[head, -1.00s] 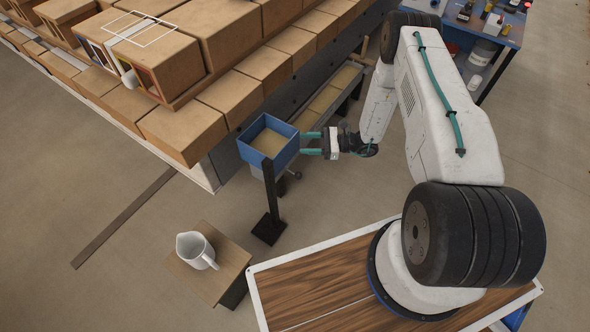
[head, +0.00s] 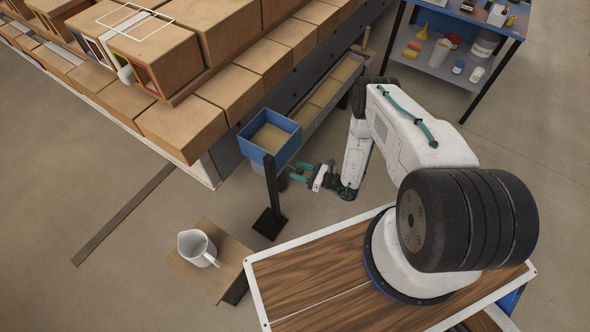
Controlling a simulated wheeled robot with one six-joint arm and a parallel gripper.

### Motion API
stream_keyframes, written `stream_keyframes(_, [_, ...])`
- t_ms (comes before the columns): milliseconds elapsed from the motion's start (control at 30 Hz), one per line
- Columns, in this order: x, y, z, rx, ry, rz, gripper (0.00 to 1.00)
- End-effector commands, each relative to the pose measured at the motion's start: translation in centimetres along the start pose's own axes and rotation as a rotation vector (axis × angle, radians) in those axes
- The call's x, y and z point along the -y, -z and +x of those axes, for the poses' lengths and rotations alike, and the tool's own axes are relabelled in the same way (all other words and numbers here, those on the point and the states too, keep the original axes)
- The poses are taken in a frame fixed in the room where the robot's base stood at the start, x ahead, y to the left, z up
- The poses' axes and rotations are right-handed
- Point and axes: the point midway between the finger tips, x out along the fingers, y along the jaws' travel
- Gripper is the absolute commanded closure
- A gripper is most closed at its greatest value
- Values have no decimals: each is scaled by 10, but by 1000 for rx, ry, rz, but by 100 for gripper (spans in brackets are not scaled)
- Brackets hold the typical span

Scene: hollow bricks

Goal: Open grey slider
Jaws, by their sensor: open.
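A blue open-topped box (head: 293,143) with sand-coloured contents stands on a black post with a square foot (head: 270,223), beside the brick stack. I cannot surely pick out the grey slider; the underside of the box is hidden from above. My gripper (head: 299,172) has teal fingers, spread apart with nothing seen between them. It points left, just below and to the right of the blue box in the picture, close to the post. I cannot tell whether its fingertips touch anything there.
A pale pitcher (head: 196,247) stands on a small wooden stand (head: 230,262) at lower left. Hollow bricks (head: 225,105) fill the upper left. A grey trough (head: 312,127) runs along them. A blue workbench (head: 462,14) stands at upper right, with open floor before it.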

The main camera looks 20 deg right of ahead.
Motion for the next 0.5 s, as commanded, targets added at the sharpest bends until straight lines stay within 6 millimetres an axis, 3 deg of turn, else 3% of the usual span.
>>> stream_keyframes(133, [-1,0,14,0,-3,-1,48])
stream_keyframes(433, [-2,0,17,0,-4,-1,48])
stream_keyframes(500, [-2,0,17,0,-4,-1,65])
